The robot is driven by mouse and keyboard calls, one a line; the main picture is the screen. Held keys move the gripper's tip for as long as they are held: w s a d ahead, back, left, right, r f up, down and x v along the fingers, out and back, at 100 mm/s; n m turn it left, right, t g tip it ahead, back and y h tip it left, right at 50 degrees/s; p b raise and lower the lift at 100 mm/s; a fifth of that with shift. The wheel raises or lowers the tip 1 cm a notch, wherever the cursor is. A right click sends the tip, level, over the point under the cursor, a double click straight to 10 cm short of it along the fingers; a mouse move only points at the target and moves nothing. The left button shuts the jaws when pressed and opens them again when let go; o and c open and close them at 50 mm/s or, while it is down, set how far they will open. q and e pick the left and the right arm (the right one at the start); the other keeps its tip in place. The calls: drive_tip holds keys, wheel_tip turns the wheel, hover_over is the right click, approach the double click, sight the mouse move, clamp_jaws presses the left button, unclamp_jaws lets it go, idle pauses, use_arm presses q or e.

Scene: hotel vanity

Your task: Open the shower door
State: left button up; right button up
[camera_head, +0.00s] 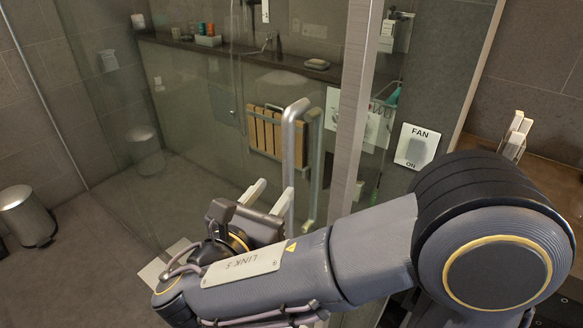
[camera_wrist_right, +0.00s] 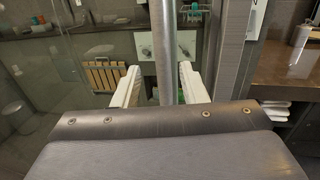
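The shower door (camera_head: 205,150) is a clear glass panel in the head view. A vertical metal bar handle (camera_head: 289,155) stands out from it, left of an upright metal frame post (camera_head: 354,110). My right gripper (camera_head: 275,187) is at the handle's lower part. In the right wrist view, its two pale fingers (camera_wrist_right: 160,82) are apart, with the handle (camera_wrist_right: 164,45) between them. A gap shows on each side of the bar, wider on the left. The door looks closed, but its edge is partly hidden by the post and my arm. My left gripper is not in view.
Behind the glass are a ledge (camera_head: 245,55) with toiletries and a wooden slatted seat (camera_head: 275,132). A metal bin (camera_head: 26,215) stands at far left. A "FAN" switch plate (camera_head: 416,147) is right of the post. A wooden counter (camera_wrist_right: 290,70) with a dispenser (camera_wrist_right: 303,32) is at right.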

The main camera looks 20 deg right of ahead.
sight(286, 178)
drive_tip(key=x, duration=0.6)
drive_tip(key=shift+w+d+p, duration=0.1)
drive_tip(key=shift+d+p, duration=0.25)
drive_tip(key=shift+p, duration=0.05)
clamp_jaws()
